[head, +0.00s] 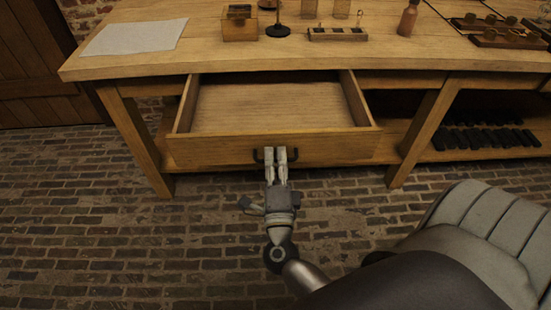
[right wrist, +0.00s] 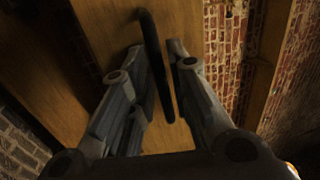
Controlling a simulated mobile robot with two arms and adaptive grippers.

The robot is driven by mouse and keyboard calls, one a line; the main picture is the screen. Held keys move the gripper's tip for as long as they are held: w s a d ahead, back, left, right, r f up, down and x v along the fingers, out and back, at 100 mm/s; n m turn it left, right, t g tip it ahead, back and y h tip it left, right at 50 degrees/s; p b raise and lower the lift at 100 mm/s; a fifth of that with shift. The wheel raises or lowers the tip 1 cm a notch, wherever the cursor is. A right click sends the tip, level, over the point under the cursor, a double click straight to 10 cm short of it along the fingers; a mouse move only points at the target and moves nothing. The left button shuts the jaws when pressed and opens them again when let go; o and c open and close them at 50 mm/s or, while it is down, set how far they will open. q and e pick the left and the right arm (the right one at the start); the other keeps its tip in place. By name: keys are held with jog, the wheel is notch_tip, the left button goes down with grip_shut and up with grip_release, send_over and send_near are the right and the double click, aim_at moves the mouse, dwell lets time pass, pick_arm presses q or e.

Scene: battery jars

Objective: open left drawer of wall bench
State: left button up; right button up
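The left drawer (head: 275,151) of the wooden wall bench (head: 300,58) stands pulled well out, and its inside is bare. A dark bar handle (head: 257,155) is on the middle of its front. My right gripper (head: 276,152) is at this handle, its fingers drawn close in around the bar. In the right wrist view, the handle (right wrist: 154,60) runs between the two fingertips; whether both pads touch it is hard to tell. My left gripper is not in view.
On the bench top are a paper sheet (head: 136,37), a small wooden box (head: 240,24), a wooden rack (head: 337,34) and a brown bottle (head: 407,18). Dark items (head: 485,138) lie on the lower shelf at right. The brick floor (head: 90,215) before the bench is clear at left.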

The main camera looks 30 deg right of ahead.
jog(key=v, duration=1.2)
jog(key=shift+a, duration=0.1)
